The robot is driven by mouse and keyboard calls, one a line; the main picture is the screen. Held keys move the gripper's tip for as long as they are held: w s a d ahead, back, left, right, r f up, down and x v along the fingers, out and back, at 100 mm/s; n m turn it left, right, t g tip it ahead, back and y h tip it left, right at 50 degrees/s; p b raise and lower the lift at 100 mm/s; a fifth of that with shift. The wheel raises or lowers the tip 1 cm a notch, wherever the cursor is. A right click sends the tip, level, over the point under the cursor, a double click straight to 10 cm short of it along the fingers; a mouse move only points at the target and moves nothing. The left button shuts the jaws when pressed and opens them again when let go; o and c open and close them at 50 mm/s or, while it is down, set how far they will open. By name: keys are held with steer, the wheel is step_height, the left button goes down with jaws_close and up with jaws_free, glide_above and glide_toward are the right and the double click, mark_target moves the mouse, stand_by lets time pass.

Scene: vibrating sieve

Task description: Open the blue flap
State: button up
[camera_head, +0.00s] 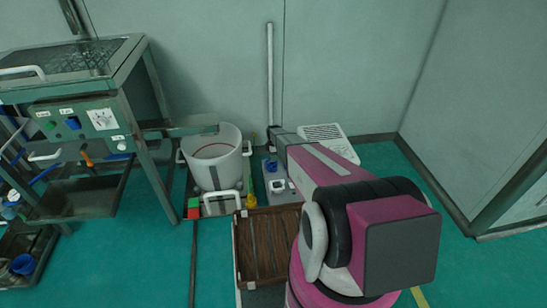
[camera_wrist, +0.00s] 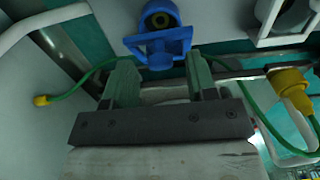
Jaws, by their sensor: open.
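A blue fitting (camera_wrist: 158,38) shows at the top middle of the wrist view. It has a round blue part with a yellow and dark ring inside, and a squarish blue piece below it. I cannot tell whether its flap is open or shut. In the head view a small blue part (camera_head: 271,166) sits on a grey unit by the wall. The fingertips are just below the blue piece in the wrist view; contact is unclear. In the head view the fingers are not clearly visible.
A yellow connector (camera_wrist: 289,84) with a green cable is right of my fingers; the cable's other yellow end (camera_wrist: 41,100) is left. A white bucket (camera_head: 214,160), a brown slatted crate (camera_head: 262,250) and the sieve stand (camera_head: 140,105) stand nearby. The green floor at right is clear.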

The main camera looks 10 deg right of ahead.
steer(key=shift+f, duration=0.55)
jaws_close()
steer(key=shift+a, duration=0.15)
